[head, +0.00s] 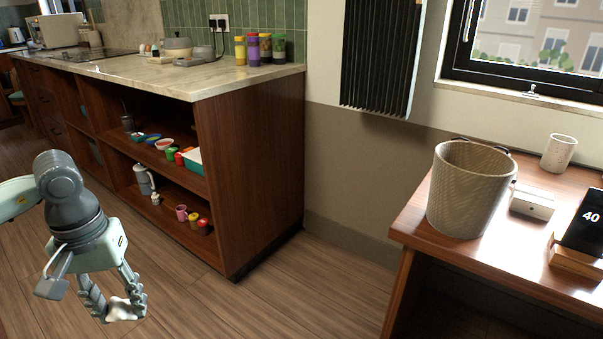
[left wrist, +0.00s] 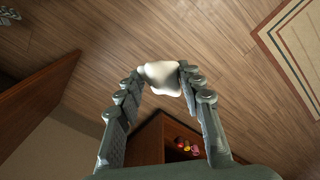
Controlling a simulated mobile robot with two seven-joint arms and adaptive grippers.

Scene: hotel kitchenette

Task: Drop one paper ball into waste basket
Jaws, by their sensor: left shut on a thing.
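My left gripper (head: 122,298) is at the lower left of the head view, above the wooden floor. It is shut on a crumpled white paper ball (head: 121,312). In the left wrist view the paper ball (left wrist: 161,77) sits between the two fingertips of the gripper (left wrist: 160,80). The waste basket (head: 468,188) is a woven beige container standing upright on the wooden desk at the right, far from the gripper. Its inside is mostly hidden from the head view.
The desk (head: 414,228) also holds a speckled cup (head: 558,153), a small white box (head: 531,202) and a dark display reading 40 (head: 582,222). A kitchen counter (head: 190,80) with open shelves stands between gripper and wall. Open floor (head: 300,290) lies between counter and desk.

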